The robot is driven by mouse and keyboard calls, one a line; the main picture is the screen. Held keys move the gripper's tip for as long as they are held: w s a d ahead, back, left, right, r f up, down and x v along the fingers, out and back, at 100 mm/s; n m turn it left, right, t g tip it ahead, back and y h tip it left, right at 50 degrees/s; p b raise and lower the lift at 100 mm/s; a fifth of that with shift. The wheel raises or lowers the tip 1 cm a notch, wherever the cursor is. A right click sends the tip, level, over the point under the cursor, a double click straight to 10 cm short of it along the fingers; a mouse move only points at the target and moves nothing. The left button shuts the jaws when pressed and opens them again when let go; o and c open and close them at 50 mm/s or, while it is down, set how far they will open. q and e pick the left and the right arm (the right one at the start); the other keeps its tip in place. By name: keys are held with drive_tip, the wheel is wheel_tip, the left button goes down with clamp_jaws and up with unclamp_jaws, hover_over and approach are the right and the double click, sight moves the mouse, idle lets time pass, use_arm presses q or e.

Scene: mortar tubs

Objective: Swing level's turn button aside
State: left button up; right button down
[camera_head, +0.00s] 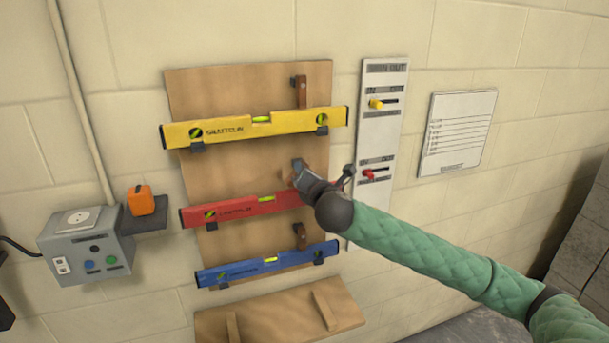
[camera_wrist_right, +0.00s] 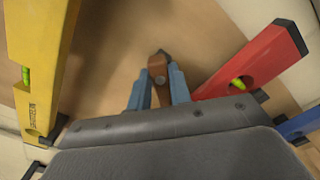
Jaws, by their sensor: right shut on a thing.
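The red level (camera_head: 240,208) rests on the wooden board (camera_head: 230,168), between the yellow and blue levels. It also shows at the right of the wrist view (camera_wrist_right: 255,68). Its brown turn button (camera_wrist_right: 159,68) lies between the blue fingers of my right gripper (camera_wrist_right: 158,85), which is shut on it. There the button lies apart from the red level, roughly along the line of the yellow level. In the head view, my right gripper (camera_head: 298,174) is at the board above the red level's right part and hides most of the button. My left gripper is out of view.
The yellow level (camera_head: 280,122) hangs above and the blue level (camera_head: 240,272) below, each with an upright turn button (camera_head: 301,92) (camera_head: 300,236). A lockout panel (camera_head: 378,145) is right of the board. A grey switch box (camera_head: 85,245) is at left.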

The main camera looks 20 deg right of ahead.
drive_tip(key=shift+d+m+b, duration=0.1)
drive_tip(key=shift+m+b, duration=0.4)
drive_tip(key=shift+m, duration=4.4)
drive_tip(key=c, duration=1.4)
unclamp_jaws()
drive_tip(key=shift+o, duration=0.6)
drive_tip(key=shift+f, duration=0.1)
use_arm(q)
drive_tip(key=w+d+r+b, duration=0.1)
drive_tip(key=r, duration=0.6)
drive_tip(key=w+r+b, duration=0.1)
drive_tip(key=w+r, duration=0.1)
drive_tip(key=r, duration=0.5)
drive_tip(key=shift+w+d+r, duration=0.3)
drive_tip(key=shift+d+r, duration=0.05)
use_arm(e)
drive_tip(key=s, duration=0.7)
drive_tip(key=shift+s+d, duration=0.15)
drive_tip(key=shift+s, duration=0.25)
